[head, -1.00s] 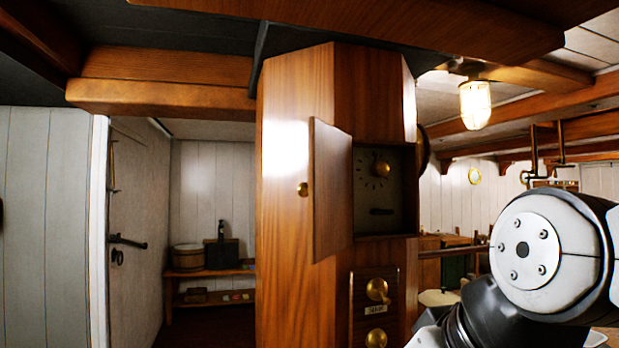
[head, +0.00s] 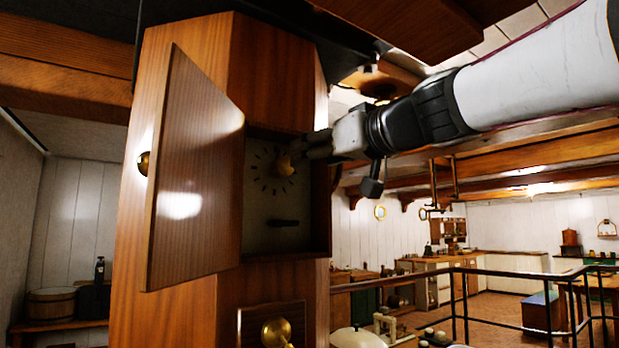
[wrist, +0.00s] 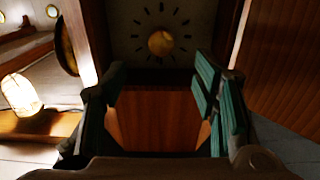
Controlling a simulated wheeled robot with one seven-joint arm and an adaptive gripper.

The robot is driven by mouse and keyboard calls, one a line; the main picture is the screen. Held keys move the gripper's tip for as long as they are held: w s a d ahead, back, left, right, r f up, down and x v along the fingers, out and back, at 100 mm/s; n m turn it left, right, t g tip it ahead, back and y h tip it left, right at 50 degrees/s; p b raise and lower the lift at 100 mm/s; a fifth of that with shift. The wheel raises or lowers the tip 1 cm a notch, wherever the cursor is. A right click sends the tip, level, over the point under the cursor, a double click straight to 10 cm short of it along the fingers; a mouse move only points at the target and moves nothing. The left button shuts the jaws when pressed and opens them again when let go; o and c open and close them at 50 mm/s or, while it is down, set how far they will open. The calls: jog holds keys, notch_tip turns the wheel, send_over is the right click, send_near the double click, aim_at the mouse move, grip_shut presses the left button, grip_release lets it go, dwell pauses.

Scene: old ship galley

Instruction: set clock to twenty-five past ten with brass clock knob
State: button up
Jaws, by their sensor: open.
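The brass clock knob (head: 284,165) sits on a dark dial (head: 262,205) with tick marks, inside an open wooden box on a wooden column. A dark bar lies below the dial marks; I cannot read the time set. The box's wooden door (head: 195,170) is swung open to the left. My gripper (head: 318,146) reaches in from the right, its tips close to the box opening beside the knob. In the wrist view the knob (wrist: 161,43) lies ahead, beyond and between the teal-padded fingers, which are open and empty. I see no contact with the knob.
The box's right wall and top edge lie close to my gripper. A second brass knob (head: 276,332) is on a panel below. A lit lamp (wrist: 20,92) hangs beside the column. A metal railing (head: 460,270) and the galley lie to the right.

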aim_at(287, 166)
jog(key=p+x, duration=0.5)
jog(key=x, duration=0.6)
jog(key=shift+a+r, duration=0.1)
jog(key=shift+a, duration=0.1)
jog(key=shift+w+a, duration=0.35)
jog(key=shift+w, duration=0.2)
jog(key=c, duration=1.2)
